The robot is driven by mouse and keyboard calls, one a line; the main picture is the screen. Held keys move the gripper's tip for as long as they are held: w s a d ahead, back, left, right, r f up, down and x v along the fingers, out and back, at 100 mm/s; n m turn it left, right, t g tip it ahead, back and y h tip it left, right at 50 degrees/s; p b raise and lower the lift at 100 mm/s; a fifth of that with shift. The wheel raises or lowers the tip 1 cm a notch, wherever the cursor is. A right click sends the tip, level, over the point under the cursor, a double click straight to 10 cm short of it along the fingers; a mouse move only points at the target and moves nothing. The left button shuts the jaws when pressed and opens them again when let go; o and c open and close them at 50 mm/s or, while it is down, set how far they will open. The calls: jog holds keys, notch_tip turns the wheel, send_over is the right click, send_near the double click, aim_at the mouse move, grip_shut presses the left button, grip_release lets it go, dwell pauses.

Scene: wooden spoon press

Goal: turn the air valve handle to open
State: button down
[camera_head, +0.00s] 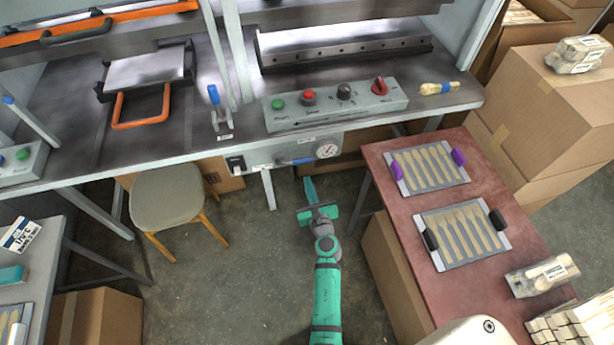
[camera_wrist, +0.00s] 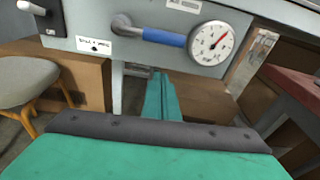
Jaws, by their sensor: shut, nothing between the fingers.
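The air valve handle (camera_head: 298,161) is a blue lever on the front panel under the press table's edge. In the wrist view the blue handle (camera_wrist: 165,37) lies nearly horizontal, running right from its grey pivot toward the round gauge (camera_wrist: 211,43). The gauge (camera_head: 326,150) has a white face and a red needle. My green gripper (camera_head: 310,190) is below the panel, in front of the handle and apart from it. In the wrist view its fingers (camera_wrist: 162,95) are together, pointing at the panel below the handle, with nothing between them.
A switch box (camera_head: 236,164) is left of the handle. A control box (camera_head: 335,104) with knobs stands on the press table above. A stool (camera_head: 167,195) is at the left. A red table (camera_head: 400,215) with trays of wooden spoons stands at the right. Floor around my arm is clear.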

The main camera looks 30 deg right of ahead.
jog(key=shift+v, duration=2.25)
